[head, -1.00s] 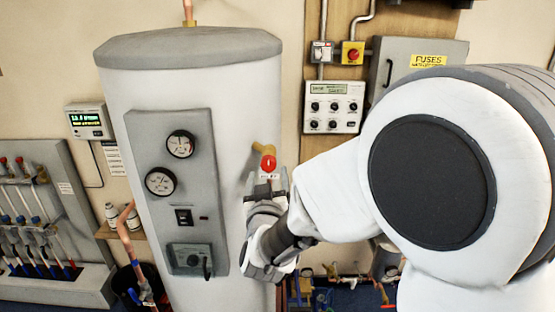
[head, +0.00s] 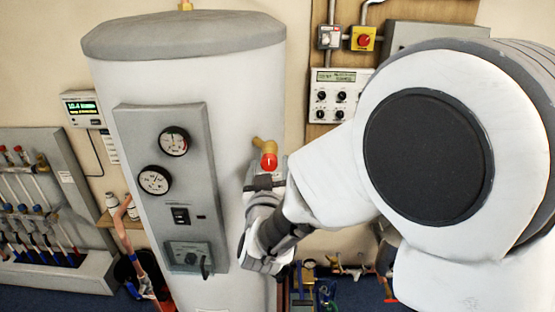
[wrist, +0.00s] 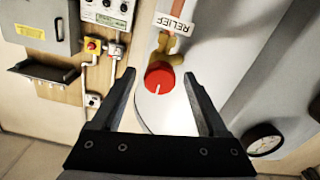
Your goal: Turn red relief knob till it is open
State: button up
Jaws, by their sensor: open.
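The red relief knob (head: 269,161) sits on a brass valve (head: 262,145) on the right side of the white cylinder (head: 235,90). In the wrist view the red knob (wrist: 159,77) has a white mark on its face, and a RELIEF label (wrist: 175,23) is beside the brass fitting. My gripper (head: 268,172) is just below the knob in the head view. In the wrist view my gripper (wrist: 158,88) is open, with one finger on each side of the knob and a gap on both sides. Neither finger visibly touches the knob.
A grey gauge panel (head: 160,200) is on the cylinder front, left of my gripper. A control box (head: 338,97) and a red-and-yellow switch (head: 362,40) are on the wall to the right. Copper pipes and a manifold board (head: 45,160) stand at the left.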

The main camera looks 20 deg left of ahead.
grip_shut()
dwell(0.4)
jog(key=shift+f+m+b, duration=0.1)
jog(key=shift+m+b, duration=0.2)
jog(key=shift+b, duration=0.25)
jog(key=m+b, duration=0.2)
jog(key=b, duration=0.2)
jog(key=shift+f+b, duration=0.2)
jog(key=shift+b, duration=0.2)
jog(key=m+b, duration=0.4)
jog(key=b, duration=0.1)
jog(key=m+b, duration=0.3)
jog(key=b, duration=0.1)
jog(key=shift+r, duration=0.15)
jog(key=shift+r+m+b, duration=0.15)
jog(key=shift+m+b, duration=1.05)
jog(key=shift+b, duration=0.05)
